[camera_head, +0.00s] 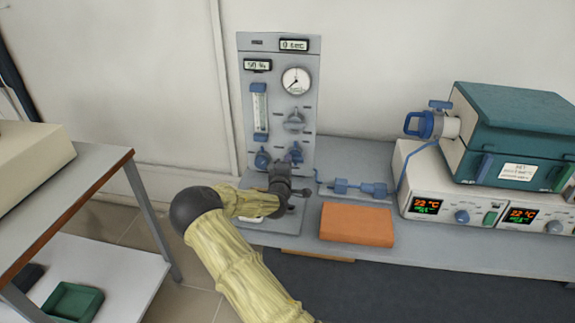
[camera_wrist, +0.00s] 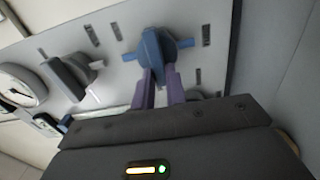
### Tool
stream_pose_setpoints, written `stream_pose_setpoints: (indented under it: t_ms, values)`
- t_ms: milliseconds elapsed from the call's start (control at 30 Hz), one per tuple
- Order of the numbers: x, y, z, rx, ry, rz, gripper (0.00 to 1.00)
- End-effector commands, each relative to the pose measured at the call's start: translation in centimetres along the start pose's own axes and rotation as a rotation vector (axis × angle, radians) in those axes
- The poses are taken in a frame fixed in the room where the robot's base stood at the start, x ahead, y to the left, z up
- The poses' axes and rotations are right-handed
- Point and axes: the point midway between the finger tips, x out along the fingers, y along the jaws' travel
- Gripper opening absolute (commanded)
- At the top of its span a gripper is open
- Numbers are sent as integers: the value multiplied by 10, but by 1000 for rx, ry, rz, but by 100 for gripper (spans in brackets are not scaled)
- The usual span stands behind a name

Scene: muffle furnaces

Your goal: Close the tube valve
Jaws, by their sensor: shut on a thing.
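A grey upright panel (camera_head: 275,85) carries a dial gauge, a flow tube and several knobs. Low on it are a left blue knob (camera_head: 262,159) and a right blue knob (camera_head: 295,153). My gripper (camera_head: 290,166) is in front of the panel, at the right blue knob. In the wrist view, the purple fingers of my gripper (camera_wrist: 160,80) are shut on this blue knob (camera_wrist: 153,48), with its outer part showing past the fingertips. The panel does not name the tube valve legibly. The wrist housing hides part of the panel's lower area.
A grey knob (camera_head: 293,121) sits just above the held knob. A blue tube with fittings (camera_head: 340,186) runs right toward the teal furnace (camera_head: 520,120). An orange block (camera_head: 357,224) lies on the bench right of my gripper. A side table (camera_head: 75,190) stands left.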

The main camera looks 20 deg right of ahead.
Motion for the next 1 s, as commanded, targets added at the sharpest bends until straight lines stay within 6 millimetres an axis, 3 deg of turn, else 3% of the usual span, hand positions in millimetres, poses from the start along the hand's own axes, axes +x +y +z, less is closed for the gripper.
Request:
stream_pose_setpoints:
  t_ms: [500,533,600,1000]
  values:
    - [0,-2,-1,-28,1,-3,0]
    - [0,-2,0,-28,1,-3,19]
    - [0,-2,0,-27,1,-3,33]
    - [-4,-1,0,-25,0,-1,35]
